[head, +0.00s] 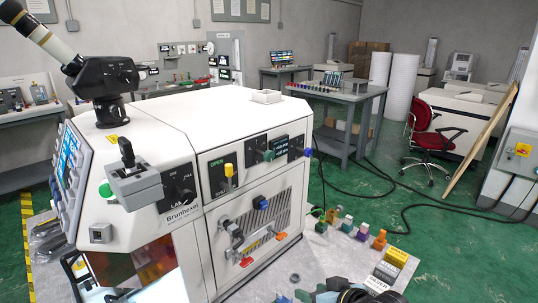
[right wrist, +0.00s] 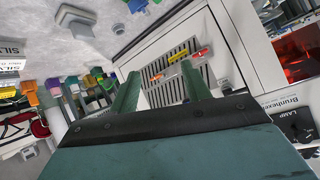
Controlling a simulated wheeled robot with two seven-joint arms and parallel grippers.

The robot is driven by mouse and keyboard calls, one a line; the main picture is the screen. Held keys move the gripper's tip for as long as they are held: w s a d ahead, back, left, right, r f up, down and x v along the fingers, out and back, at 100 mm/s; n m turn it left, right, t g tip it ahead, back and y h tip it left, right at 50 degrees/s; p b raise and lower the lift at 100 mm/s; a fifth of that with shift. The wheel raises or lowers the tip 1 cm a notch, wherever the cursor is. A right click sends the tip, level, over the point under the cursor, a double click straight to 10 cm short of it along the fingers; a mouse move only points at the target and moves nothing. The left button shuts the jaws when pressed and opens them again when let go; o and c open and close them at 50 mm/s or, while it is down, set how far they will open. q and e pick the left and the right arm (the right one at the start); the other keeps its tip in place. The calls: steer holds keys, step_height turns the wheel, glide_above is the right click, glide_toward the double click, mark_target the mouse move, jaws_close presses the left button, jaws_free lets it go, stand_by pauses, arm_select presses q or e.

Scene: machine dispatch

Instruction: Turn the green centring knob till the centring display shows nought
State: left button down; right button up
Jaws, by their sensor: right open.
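In the head view, a green knob (head: 268,155) sits on the dark upper panel of the white machine (head: 150,150). Small dark displays (head: 281,143) are beside it, and their text is too small to read. Another green knob (head: 105,190) is at the left, by the grey joystick box. I cannot tell from labels which is the centring knob. My right gripper (head: 310,294) is low at the bottom edge, below and apart from the panel. In the right wrist view its two green fingers (right wrist: 160,88) are spread, with nothing between them. My left gripper does not show.
The machine front carries a yellow-handled switch (head: 229,174), a blue knob (head: 261,203) and a vent grille. Coloured small parts (head: 347,223) and labelled blocks (head: 388,266) lie on the pale surface at the right. A joystick (head: 127,152) and eyepiece column stand up at the left.

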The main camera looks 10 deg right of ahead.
steer(key=w+r+t+y, duration=0.1)
steer(key=w+r+t, duration=0.1)
steer(key=w+r, duration=0.35)
steer(key=w+r+t+y, duration=0.1)
steer(key=w+r, duration=0.1)
steer(key=r, duration=0.6)
steer(key=t+y, duration=0.3)
glide_toward(271, 157)
steer(key=shift+m, duration=0.3)
steer(key=p+x, duration=0.1)
steer(key=x, duration=0.8)
steer(key=shift+w+a+p, duration=0.2)
steer(key=shift+p, duration=0.15)
steer(key=shift+w+a, duration=0.3)
steer(key=shift+w, duration=0.2)
steer(key=c, duration=1)
